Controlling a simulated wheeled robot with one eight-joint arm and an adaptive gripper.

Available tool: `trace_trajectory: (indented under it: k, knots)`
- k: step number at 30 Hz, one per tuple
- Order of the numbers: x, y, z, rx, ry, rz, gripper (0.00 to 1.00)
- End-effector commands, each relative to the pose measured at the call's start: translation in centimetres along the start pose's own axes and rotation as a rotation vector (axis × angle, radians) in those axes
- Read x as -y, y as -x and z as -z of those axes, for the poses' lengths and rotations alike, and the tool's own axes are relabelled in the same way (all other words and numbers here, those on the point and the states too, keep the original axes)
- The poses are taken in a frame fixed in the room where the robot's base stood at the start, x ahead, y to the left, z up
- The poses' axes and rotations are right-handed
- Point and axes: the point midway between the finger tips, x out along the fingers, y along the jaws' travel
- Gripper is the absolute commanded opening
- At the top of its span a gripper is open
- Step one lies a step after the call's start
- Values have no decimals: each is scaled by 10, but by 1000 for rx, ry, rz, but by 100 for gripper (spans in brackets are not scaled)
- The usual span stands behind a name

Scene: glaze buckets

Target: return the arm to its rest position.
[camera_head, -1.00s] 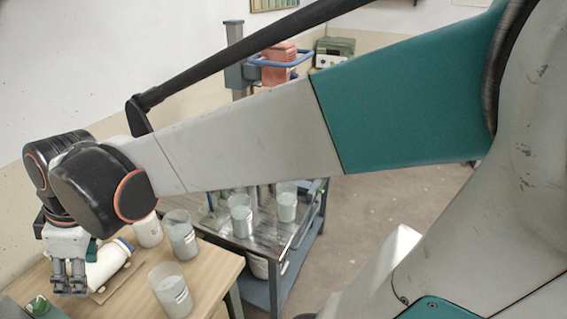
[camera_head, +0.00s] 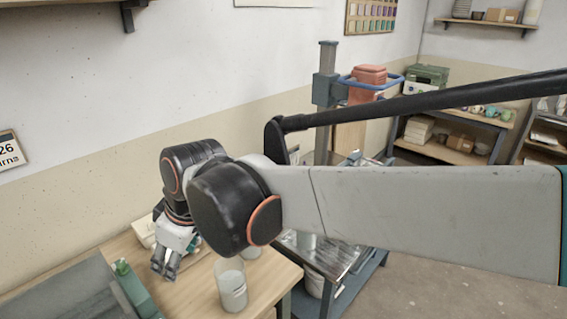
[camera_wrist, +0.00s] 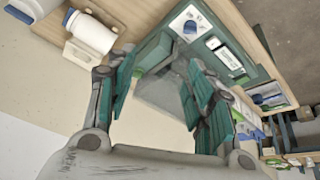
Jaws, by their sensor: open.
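My gripper (camera_head: 165,264) hangs at the end of my arm at the left in the head view, over the wooden table (camera_head: 205,277). In the wrist view my gripper (camera_wrist: 160,88) has its two green-padded fingers spread wide apart with nothing between them. My arm reaches across the head view from the right, its grey link nearly level. The wrist view looks past the fingers to a grey and green station with a label panel (camera_wrist: 228,58).
A glaze bucket (camera_head: 231,285) stands on the table right of my gripper. A white jar with a blue lid (camera_wrist: 90,33) shows in the wrist view. A metal cart (camera_head: 345,270) is behind my arm; open floor lies at lower right.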

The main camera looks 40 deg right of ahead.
Motion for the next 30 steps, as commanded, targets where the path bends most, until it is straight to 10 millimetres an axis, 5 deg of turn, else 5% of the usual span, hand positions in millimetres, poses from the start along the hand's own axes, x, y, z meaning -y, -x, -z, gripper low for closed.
trace_trajectory:
  k: [15,30]
  knots:
    - [6,10,-74,-151,-436,-163,48]
    - [6,10,-81,-178,-493,-179,48]
